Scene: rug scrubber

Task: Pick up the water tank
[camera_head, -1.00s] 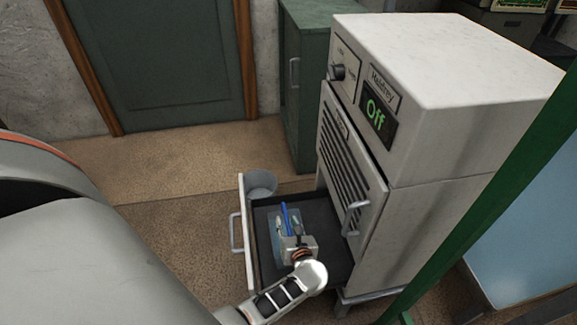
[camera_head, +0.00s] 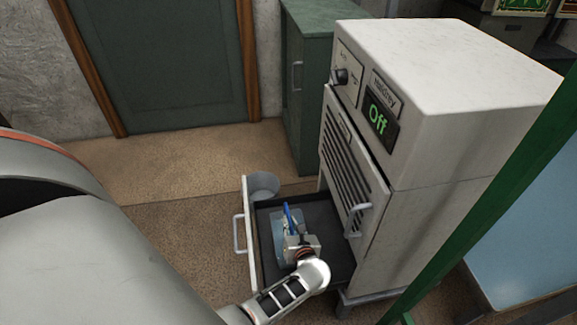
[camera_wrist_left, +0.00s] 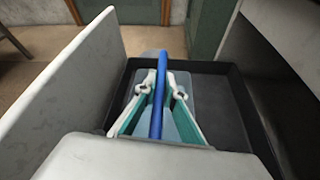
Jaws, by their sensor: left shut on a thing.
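The water tank (camera_head: 278,224) is a translucent light-blue box with a blue handle (camera_head: 289,219) on top. It is inside the open drawer (camera_head: 326,216) of the white machine, and I cannot tell whether it touches the drawer floor. My left gripper (camera_head: 292,232) reaches over the drawer and is shut on the tank's handle. In the left wrist view the gripper's two fingers (camera_wrist_left: 160,92) are on either side of the blue handle, and the tank (camera_wrist_left: 182,82) shows below and behind them. My right gripper is not in view.
The white machine (camera_head: 455,75) stands right of the drawer, its display reading "Off". A grey bucket (camera_head: 263,183) is behind the drawer front. A green cabinet (camera_head: 308,90) stands at the back. A green post (camera_head: 490,200) crosses the right side. The carpet at left is clear.

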